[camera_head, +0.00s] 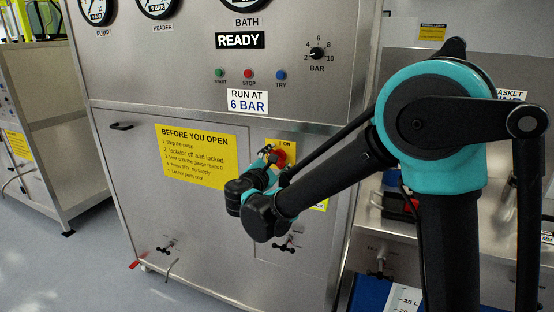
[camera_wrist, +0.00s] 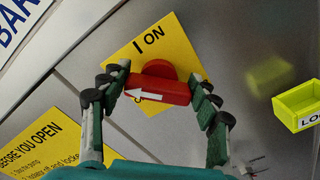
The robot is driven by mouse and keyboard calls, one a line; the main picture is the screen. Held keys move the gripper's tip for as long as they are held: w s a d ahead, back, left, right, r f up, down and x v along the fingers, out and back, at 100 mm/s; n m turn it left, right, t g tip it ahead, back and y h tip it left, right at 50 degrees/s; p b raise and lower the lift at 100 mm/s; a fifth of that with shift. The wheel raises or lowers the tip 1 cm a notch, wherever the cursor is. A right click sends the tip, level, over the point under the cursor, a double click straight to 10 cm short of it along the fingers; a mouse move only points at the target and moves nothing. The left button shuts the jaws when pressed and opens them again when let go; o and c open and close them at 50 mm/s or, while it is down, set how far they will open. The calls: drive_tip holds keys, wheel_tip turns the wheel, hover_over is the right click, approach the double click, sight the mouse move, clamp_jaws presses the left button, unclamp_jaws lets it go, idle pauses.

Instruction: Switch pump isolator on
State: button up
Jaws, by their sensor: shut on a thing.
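The pump isolator's red handle (camera_head: 279,157) sits on a yellow plate (camera_head: 287,144) marked "I ON" on the steel front panel. In the wrist view the red handle (camera_wrist: 165,90) carries a white arrow pointing to picture left, roughly midway between the plate's "I ON" end and its left side. My gripper (camera_wrist: 158,90) has one finger at each end of the handle and is shut on it. In the head view my gripper (camera_head: 268,163) is at the plate, partly hidden by my arm. The plate's lower part is covered.
A yellow "BEFORE YOU OPEN" sign (camera_head: 195,156) is left of the isolator. A yellow lockout box (camera_wrist: 300,103) is on the panel to the right in the wrist view. Small valves (camera_head: 288,243) are below. Start, stop and try buttons (camera_head: 248,74) and a bar knob (camera_head: 317,53) are above.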

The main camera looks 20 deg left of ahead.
drive_tip(key=m, duration=0.4)
drive_tip(key=shift+d+f+m, duration=0.1)
drive_tip(key=shift+f+m, duration=0.1)
drive_tip(key=shift+m, duration=0.1)
drive_tip(key=m, duration=0.4)
drive_tip(key=shift+f, duration=0.15)
drive_tip(key=shift+m, duration=0.3)
drive_tip(key=o, duration=1.2)
drive_tip(key=shift+c, duration=0.2)
drive_tip(key=s, duration=1.2)
drive_tip(key=shift+a, duration=0.45)
